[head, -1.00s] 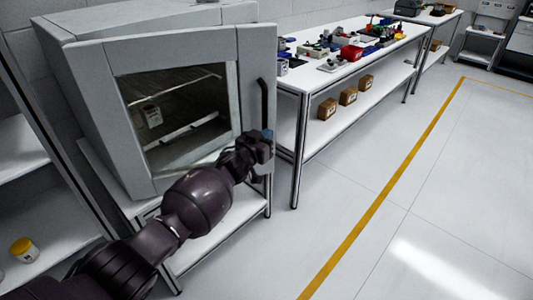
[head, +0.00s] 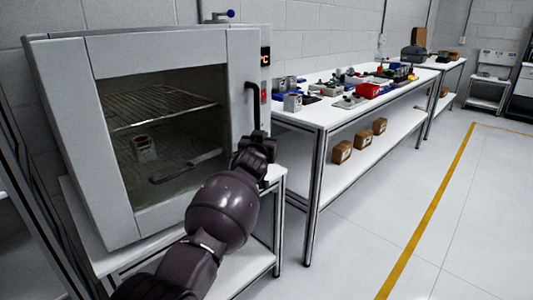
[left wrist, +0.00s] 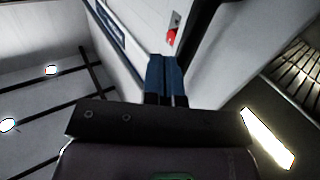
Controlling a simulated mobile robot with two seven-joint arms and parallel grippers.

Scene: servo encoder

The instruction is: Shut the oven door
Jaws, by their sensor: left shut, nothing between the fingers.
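The oven (head: 120,34) is a grey box on a white stand at the left. Its door (head: 108,190), with a dark window and a black upright handle (head: 254,105) at the right, looks nearly flush with the front; I cannot tell whether a gap is left. My left gripper (head: 262,150) is shut and empty by the handle's lower end, at the door's right edge; contact is unclear. In the left wrist view its blue fingertips (left wrist: 166,75) are together, with the red switch (left wrist: 172,37) beyond them. My right gripper is not in view.
Behind the window are wire racks (head: 160,110) and a small labelled item (head: 143,148). A white workbench (head: 320,115) with parts on top and brown boxes (head: 360,142) below stands to the right. The floor (head: 440,245) in front of it is clear.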

